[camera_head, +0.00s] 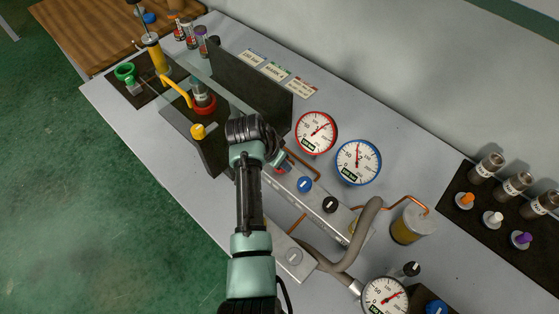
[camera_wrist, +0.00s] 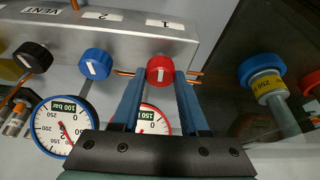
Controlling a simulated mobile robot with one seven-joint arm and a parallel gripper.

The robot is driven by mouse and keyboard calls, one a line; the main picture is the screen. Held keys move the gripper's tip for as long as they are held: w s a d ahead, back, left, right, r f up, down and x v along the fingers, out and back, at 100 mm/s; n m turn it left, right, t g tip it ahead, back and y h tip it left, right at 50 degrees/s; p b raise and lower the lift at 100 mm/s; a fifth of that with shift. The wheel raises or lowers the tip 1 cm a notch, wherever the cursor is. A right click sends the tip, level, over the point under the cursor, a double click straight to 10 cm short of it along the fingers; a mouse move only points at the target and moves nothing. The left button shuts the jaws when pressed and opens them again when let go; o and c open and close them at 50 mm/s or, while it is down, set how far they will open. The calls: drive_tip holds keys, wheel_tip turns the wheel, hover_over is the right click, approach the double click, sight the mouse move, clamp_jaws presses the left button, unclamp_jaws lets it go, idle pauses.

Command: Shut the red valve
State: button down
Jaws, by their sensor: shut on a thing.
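The red valve knob (camera_wrist: 160,70), with a white mark, is on the front face of a grey metal manifold (camera_wrist: 130,38). In the wrist view my gripper (camera_wrist: 160,80) has one blue finger on each side of the knob and is shut on it. In the head view the red knob (camera_head: 284,168) is partly hidden by my gripper (camera_head: 277,160), which sits at the manifold's upper left end. The blue knob (camera_wrist: 95,63) and the black knob (camera_wrist: 33,56), labelled VENT above, stand beside it on the same manifold.
A red-rimmed gauge (camera_head: 316,133) and a blue-rimmed gauge (camera_head: 359,162) stand just behind the manifold. Dark upright panels (camera_head: 250,92) rise close to my gripper on the left.

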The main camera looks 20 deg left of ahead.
drive_tip(key=shift+m, duration=0.4)
drive_tip(key=shift+c, duration=2.1)
unclamp_jaws()
drive_tip(key=b+v, duration=0.1)
drive_tip(key=v, duration=1.2)
drive_tip(key=shift+w+a+r, duration=0.1)
drive_tip(key=shift+w+a, duration=0.05)
drive_tip(key=shift+w, duration=0.05)
